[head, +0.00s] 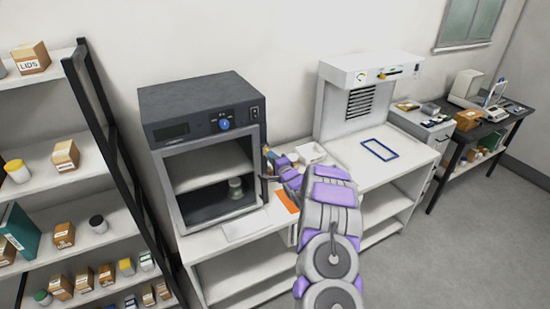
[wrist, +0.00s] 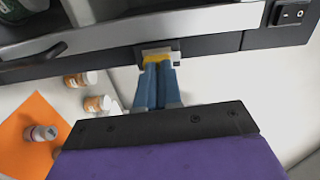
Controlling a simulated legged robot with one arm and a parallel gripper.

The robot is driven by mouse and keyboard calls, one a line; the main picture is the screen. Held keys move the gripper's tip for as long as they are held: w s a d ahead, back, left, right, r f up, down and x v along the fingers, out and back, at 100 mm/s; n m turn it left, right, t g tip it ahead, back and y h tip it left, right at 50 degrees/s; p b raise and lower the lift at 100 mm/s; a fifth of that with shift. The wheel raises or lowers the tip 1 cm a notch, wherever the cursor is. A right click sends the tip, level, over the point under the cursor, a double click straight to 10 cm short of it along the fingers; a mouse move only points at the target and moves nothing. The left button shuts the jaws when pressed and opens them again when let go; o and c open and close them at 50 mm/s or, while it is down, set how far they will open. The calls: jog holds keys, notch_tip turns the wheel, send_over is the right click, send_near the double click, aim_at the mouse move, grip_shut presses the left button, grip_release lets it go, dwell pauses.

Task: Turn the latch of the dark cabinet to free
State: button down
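The dark cabinet (head: 200,103) stands on a white bench, with a blue knob on its top panel and a glass vessel (head: 235,188) behind its front. Its dark edge (wrist: 105,62) runs across the top of the wrist view. The latch (wrist: 156,54), a small yellow and white piece, sits on that edge. My gripper (wrist: 158,66) has its two blue fingers together, their tips right at the latch. Whether part of the latch is between them is hidden. In the head view my gripper (head: 270,178) is at the cabinet's right side, its fingertips partly hidden.
A rocker switch (wrist: 291,13) is on the cabinet panel. Small bottles (wrist: 97,103) and an orange mat (wrist: 28,128) lie close by on the bench. A shelf rack (head: 110,150) stands left. A white hood station (head: 340,75) with a blue frame stands right.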

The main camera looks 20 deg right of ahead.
jog(key=c, duration=1.7)
grip_release()
jog(key=shift+t, duration=0.4)
jog(key=r, duration=0.4)
jog(key=shift+w, duration=0.3)
jog(key=o, duration=0.5)
jog(key=shift+a+f, duration=0.15)
jog(key=shift+f, duration=0.15)
jog(key=o, duration=0.5)
jog(key=shift+s+d+f, duration=0.15)
jog(key=shift+d+f, duration=0.05)
jog(key=shift+f, duration=0.2)
jog(key=shift+a+f, duration=0.25)
jog(key=shift+f, duration=0.1)
jog(key=shift+c, duration=0.2)
jog(key=shift+d+f+g, duration=0.15)
jog(key=shift+f+g, duration=0.15)
jog(key=c, duration=0.3)
